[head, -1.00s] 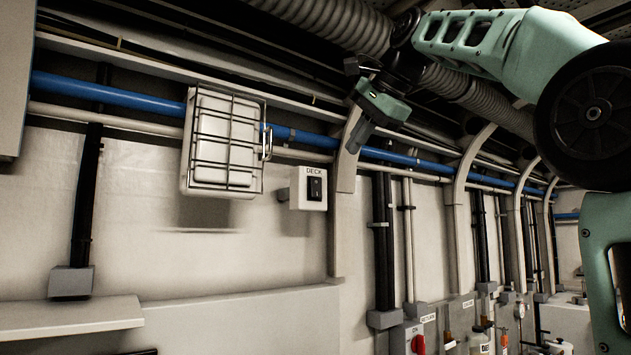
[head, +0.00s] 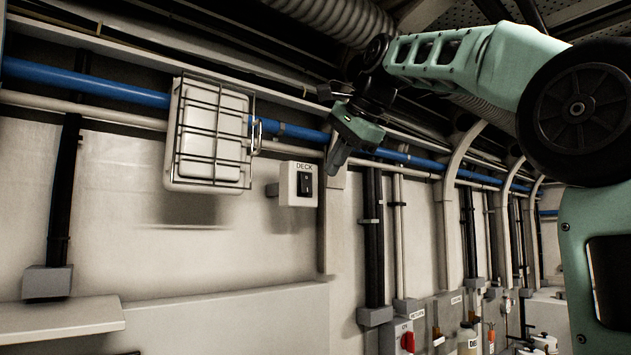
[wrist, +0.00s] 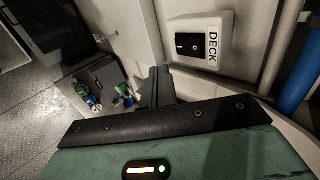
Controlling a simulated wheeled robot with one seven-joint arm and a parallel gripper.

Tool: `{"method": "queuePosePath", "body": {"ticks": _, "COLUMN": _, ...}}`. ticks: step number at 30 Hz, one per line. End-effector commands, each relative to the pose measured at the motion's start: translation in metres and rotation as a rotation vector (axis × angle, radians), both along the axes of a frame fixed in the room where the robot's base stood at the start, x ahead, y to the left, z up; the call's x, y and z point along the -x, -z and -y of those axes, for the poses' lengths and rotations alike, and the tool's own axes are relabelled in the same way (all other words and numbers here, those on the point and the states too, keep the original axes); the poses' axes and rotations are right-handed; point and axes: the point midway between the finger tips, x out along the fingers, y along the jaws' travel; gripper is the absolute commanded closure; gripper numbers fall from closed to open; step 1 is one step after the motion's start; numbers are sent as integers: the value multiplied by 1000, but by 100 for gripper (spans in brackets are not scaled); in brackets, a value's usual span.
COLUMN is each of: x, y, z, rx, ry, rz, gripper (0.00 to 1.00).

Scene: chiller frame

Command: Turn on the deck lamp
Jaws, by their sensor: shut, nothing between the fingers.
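The deck lamp (head: 212,140) is a white box behind a wire cage, mounted high on the wall; it looks unlit. To its right is a small white switch box (head: 287,196) labelled DECK with a black rocker switch (head: 305,183). The same switch box (wrist: 228,24) and rocker (wrist: 190,44) show at the top of the wrist view. My gripper (head: 332,170) is to the right of the switch box and a little higher in the head view, apart from it. Its fingers (wrist: 158,84) are shut and empty in the wrist view, below and left of the rocker.
A blue pipe (head: 90,82) runs along the upper wall behind the lamp. A curved white frame rib (head: 450,190) stands right of my gripper. A ledge (head: 60,318) and a box with a red knob (head: 407,340) are lower down. The wall below the switch is clear.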

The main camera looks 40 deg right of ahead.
Motion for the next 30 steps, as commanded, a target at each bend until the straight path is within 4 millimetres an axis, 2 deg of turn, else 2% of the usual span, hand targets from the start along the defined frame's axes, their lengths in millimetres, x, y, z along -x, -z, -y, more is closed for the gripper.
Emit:
{"method": "queuePosePath", "body": {"ticks": 5, "x": -25, "y": 26, "z": -2, "rx": -1, "ry": -2, "rz": -5, "gripper": 100}}
{"method": "queuePosePath", "body": {"ticks": 9, "x": -46, "y": 24, "z": -2, "rx": 1, "ry": 1, "rz": -3, "gripper": 100}}
{"method": "queuePosePath", "body": {"ticks": 12, "x": -55, "y": 26, "z": -2, "rx": 0, "ry": 0, "rz": -1, "gripper": 100}}
{"method": "queuePosePath", "body": {"ticks": 30, "x": -68, "y": 31, "z": -2, "rx": 0, "ry": 0, "rz": 1, "gripper": 100}}
